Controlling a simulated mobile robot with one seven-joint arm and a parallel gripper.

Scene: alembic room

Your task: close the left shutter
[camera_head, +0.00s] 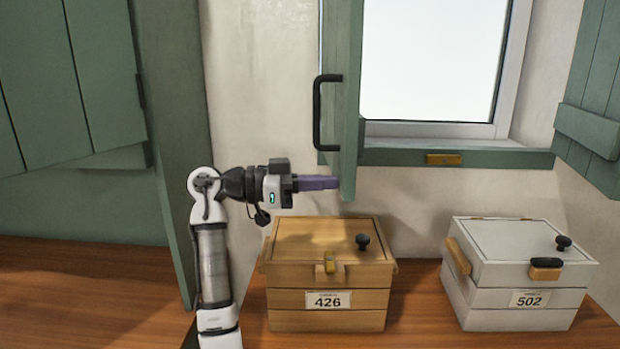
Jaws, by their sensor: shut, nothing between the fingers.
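The left shutter (345,100) is a green panel seen nearly edge-on at the left of the window, swung out from the frame. A black bar handle (318,112) is on its left face. My gripper (336,182) reaches in from the left, its purple fingers shut and pointing right. The fingertips appear beside the shutter's lower edge, below the handle. I cannot tell whether they touch the shutter. The window (432,60) opening shows bright white, with a green sill and a brass catch (443,159) below it.
The right shutter (597,100) stands open at the right edge. A wooden box (328,262) marked 426 and a white box (515,275) marked 502 sit on the wooden table (420,310) below. A green cupboard door (65,80) stands at the left, with bare table near it.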

